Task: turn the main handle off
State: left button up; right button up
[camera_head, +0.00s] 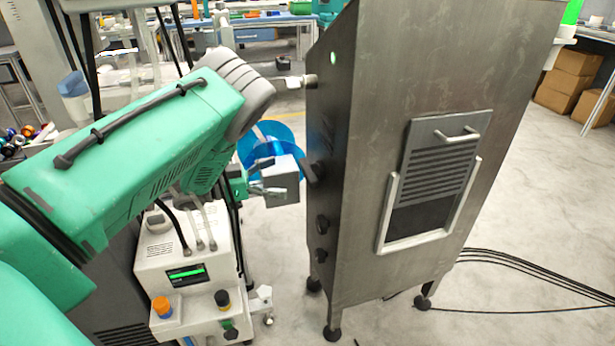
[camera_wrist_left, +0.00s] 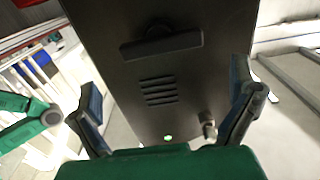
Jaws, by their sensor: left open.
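The main handle looks to be the dark bar (camera_head: 312,173) on the narrow left side of the metal cabinet (camera_head: 385,80). In the left wrist view the handle (camera_wrist_left: 162,46) is a wide bar lying nearly level across the panel. My left gripper (camera_head: 260,179) is to the left of the handle, apart from it, and partly hidden by my own arm. In the left wrist view my open left gripper (camera_wrist_left: 164,76) has its fingers spread on either side of the panel, with nothing between them. My right gripper does not show.
Two dark knobs (camera_head: 322,238) sit below the handle. A metal fitting (camera_head: 296,82) and a green light (camera_head: 333,58) are higher up; vent slots (camera_wrist_left: 159,91) show in the wrist view. A blue round object (camera_head: 262,137) stands behind the gripper. Cables (camera_head: 530,285) lie on the floor at right.

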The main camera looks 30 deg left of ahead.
aim_at(303, 171)
pick_arm(q)
jog(key=b+x, duration=0.1)
jog(key=x, duration=0.5)
jog(key=shift+w+d+f, duration=0.1)
jog(key=shift+w+d, duration=0.05)
jog(key=shift+w, duration=0.05)
jog(key=shift+w+f+b, duration=0.1)
jog(key=shift+w+b, duration=0.3)
jog(key=shift+w, duration=0.15)
jog(key=shift+w+d, duration=0.1)
jog(key=shift+d, duration=0.45)
jog(key=shift+c, duration=0.3)
jog(key=c, duration=0.7)
jog(key=shift+o, duration=0.2)
jog(key=shift+a, duration=0.1)
jog(key=shift+a, duration=0.1)
